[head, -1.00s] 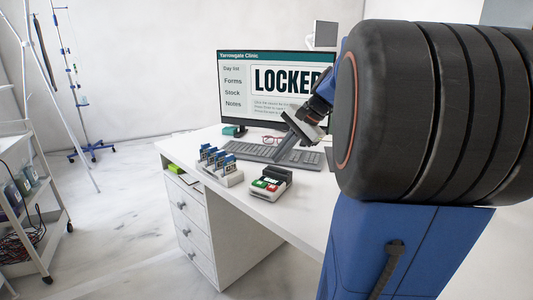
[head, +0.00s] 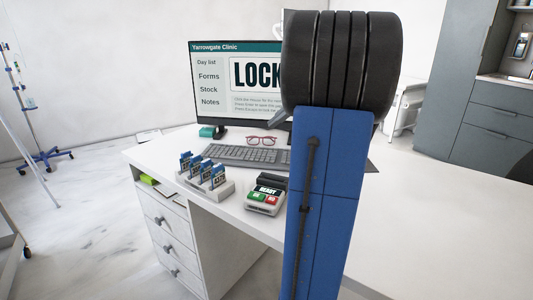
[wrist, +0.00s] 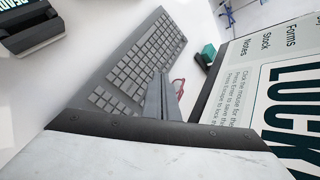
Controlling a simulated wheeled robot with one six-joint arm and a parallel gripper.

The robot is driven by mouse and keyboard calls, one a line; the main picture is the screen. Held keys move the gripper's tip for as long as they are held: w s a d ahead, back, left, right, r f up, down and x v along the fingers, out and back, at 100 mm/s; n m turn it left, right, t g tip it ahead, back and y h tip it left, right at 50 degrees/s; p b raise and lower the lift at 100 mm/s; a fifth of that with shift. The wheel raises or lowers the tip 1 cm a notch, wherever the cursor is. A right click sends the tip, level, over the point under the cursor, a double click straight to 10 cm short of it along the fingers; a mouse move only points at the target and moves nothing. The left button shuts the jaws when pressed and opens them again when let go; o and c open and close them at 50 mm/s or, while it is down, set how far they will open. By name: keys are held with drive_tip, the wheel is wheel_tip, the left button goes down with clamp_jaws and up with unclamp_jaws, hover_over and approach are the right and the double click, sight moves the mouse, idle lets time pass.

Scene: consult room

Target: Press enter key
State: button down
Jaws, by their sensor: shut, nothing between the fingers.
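The grey keyboard (head: 240,154) lies on the white desk (head: 350,215) in front of the monitor (head: 213,100). My arm hides its right end in the head view. In the wrist view the keyboard (wrist: 118,82) runs diagonally, partly behind my fingers; I cannot single out the enter key. My gripper (wrist: 161,90) is shut and empty, its fingers pointing past the keyboard's edge toward the red glasses. In the head view only a bit of my gripper (head: 276,121) shows, left of my arm, near the monitor's lower edge. The screen text begins with "LOCK", partly covered.
Red glasses (head: 261,140) lie behind the keyboard. A small teal box (head: 206,132) stands left of the monitor base. A grey holder with several blue-topped cards (head: 208,184) and a device reading "READY" (head: 264,200) stand at the desk's front. The desk's right front is clear.

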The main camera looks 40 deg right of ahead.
sight(275, 155)
drive_tip(key=shift+f, duration=0.15)
drive_tip(key=shift+f, duration=4.3)
drive_tip(key=shift+f, duration=0.1)
drive_tip(key=shift+f, duration=0.3)
drive_tip(key=shift+f, duration=0.35)
drive_tip(key=shift+r, duration=0.8)
